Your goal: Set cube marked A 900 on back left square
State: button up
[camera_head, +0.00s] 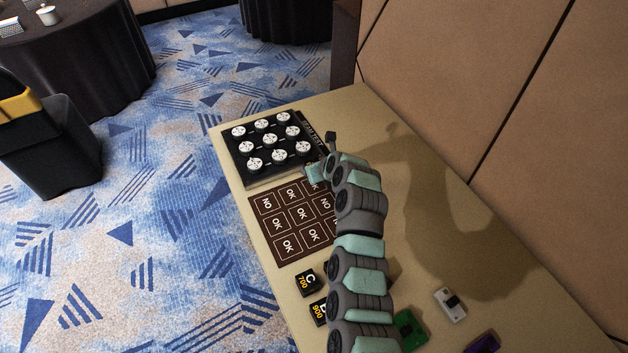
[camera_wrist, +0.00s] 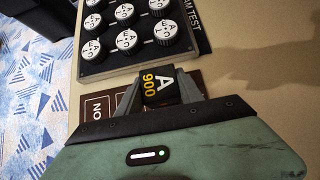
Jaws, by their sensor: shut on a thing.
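My gripper (camera_wrist: 157,88) is shut on the black cube marked A 900 (camera_wrist: 160,82), its white A and yellow 900 facing the wrist camera. In the head view my arm reaches over the table and its end hides the cube. The brown board with squares marked OK and NO (camera_head: 297,228) lies on the table. Its right side is partly hidden by my arm. In the wrist view the cube is over the far part of the board (camera_wrist: 103,106), and one NO square shows left of it. I cannot tell whether the cube touches the board.
A black panel with several white round knobs (camera_head: 240,150) lies just beyond the board. A cube marked C 700 (camera_head: 307,282) and another marked 900 (camera_head: 319,311) sit nearer. Green (camera_head: 411,328), white (camera_head: 450,304) and purple (camera_head: 483,344) items lie at right. A wall borders the table.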

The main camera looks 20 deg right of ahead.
notch_tip(320, 180, down, 5)
jog(key=shift+b, duration=0.5)
jog(key=shift+w+r, duration=0.1)
jog(key=o, duration=1.4)
jog(key=shift+r, duration=0.2)
jog(key=p+v, duration=0.2)
jog(key=v, duration=0.9)
jog(key=shift+s+d+r+p, duration=0.1)
jog(key=shift+s+p, duration=0.25)
jog(key=shift+p, duration=0.05)
